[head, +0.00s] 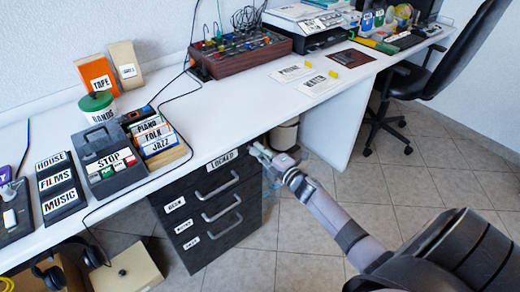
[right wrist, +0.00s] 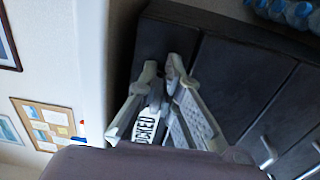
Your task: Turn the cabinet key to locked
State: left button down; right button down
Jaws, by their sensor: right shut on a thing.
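The dark cabinet (head: 232,236) stands under the white desk with several handled drawers. A white label reading LOCKED (head: 224,159) is at its top front. In the right wrist view the cabinet front (right wrist: 240,70) appears tilted, and the label (right wrist: 147,126) shows partly between my fingers. My right gripper (head: 262,153) is at the upper right corner of the cabinet front. In the right wrist view its fingertips (right wrist: 162,68) are close together against the cabinet front, shut on the cabinet key. The key is mostly hidden by the fingers, so its angle cannot be told. My left gripper is out of view.
The white desk edge (head: 185,165) overhangs the cabinet. A pale cylindrical container (head: 285,134) stands behind my right gripper, and blue bottles (right wrist: 290,12) show in the right wrist view. An office chair (head: 440,75) stands at right. The tiled floor (head: 375,195) in front is clear.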

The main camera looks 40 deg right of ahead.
jog(key=c, duration=1.8)
grip_release()
jog(key=shift+o, duration=0.2)
jog(key=s+d, duration=0.1)
jog(key=s, duration=1.1)
